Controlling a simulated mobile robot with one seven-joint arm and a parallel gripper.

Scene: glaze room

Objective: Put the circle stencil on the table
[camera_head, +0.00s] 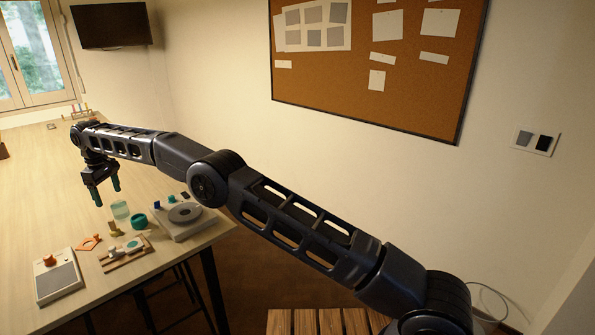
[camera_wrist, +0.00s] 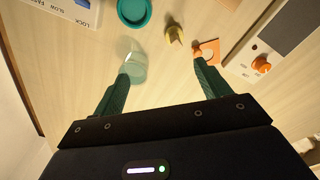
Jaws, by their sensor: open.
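A flat orange piece (camera_head: 89,242) with an opening in it, which looks like the circle stencil, lies on the table (camera_head: 40,185) near its front edge. It also shows in the wrist view (camera_wrist: 211,48), just past my right fingertip, which hides part of it. The shape of its opening is hard to make out. My gripper (camera_head: 107,192) is open and empty, with green fingertips pointing down above the table. In the head view it hangs behind the orange piece and apart from it. The open fingers (camera_wrist: 162,72) also show in the wrist view.
A clear greenish jar (camera_head: 120,210) stands close below my gripper. Nearby are a teal bowl (camera_head: 139,221), a small yellow object (camera_head: 115,230), a turntable device (camera_head: 184,217), a wooden board (camera_head: 125,258) and a grey-topped box with an orange knob (camera_head: 58,279). The table's left part is clear.

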